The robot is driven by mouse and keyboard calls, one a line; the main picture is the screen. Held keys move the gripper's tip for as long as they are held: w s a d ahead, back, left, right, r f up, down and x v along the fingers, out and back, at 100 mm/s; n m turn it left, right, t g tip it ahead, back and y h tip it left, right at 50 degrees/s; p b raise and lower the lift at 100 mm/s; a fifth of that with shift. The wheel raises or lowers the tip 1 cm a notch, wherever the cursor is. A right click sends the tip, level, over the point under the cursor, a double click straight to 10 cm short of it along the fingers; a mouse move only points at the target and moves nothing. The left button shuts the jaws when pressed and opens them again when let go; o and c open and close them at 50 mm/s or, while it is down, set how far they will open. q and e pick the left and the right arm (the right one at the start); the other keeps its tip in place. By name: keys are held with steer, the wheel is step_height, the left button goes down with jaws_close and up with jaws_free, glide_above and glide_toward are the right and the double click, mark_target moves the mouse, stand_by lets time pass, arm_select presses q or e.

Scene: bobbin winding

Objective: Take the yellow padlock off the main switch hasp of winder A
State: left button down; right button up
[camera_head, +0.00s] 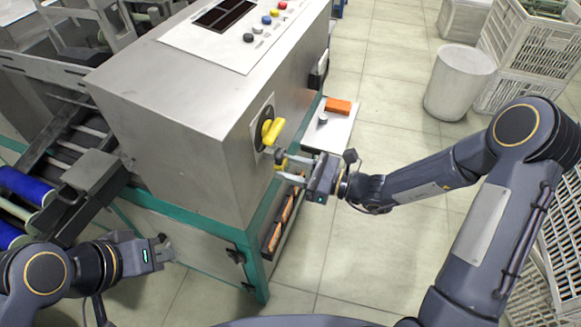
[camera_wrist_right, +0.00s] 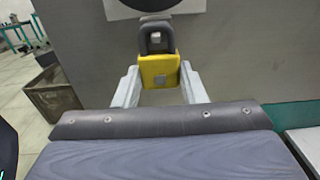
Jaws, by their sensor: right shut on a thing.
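The yellow padlock (camera_wrist_right: 159,70) sits between the fingertips of my right gripper (camera_wrist_right: 160,80), which is shut on its body. Its dark shackle (camera_wrist_right: 143,38) points up, just below the black round part of the switch. Whether the shackle still passes through the hasp I cannot tell. In the head view the padlock (camera_head: 281,161) is small and partly hidden by my right gripper (camera_head: 290,168). The yellow handle of the main switch (camera_head: 273,130) is just above it on the winder's side (camera_head: 225,140). My left gripper (camera_head: 163,252) is low at the left, away from the switch; its finger gap is unclear.
A small shelf (camera_head: 333,133) with an orange block (camera_head: 338,106) juts out behind my right gripper. Orange items lie in a low rack (camera_head: 277,232) on the winder's base. A white bin (camera_head: 459,82) and crates (camera_head: 530,45) stand at the upper right. The tiled floor between is clear.

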steer(key=shift+r+p, duration=0.35)
steer(key=shift+r, duration=0.2)
steer(key=shift+d, duration=0.2)
stand_by(0.4)
steer(key=shift+p+v, duration=0.55)
steer(key=shift+v, duration=2.3)
steer(key=shift+f, duration=0.1)
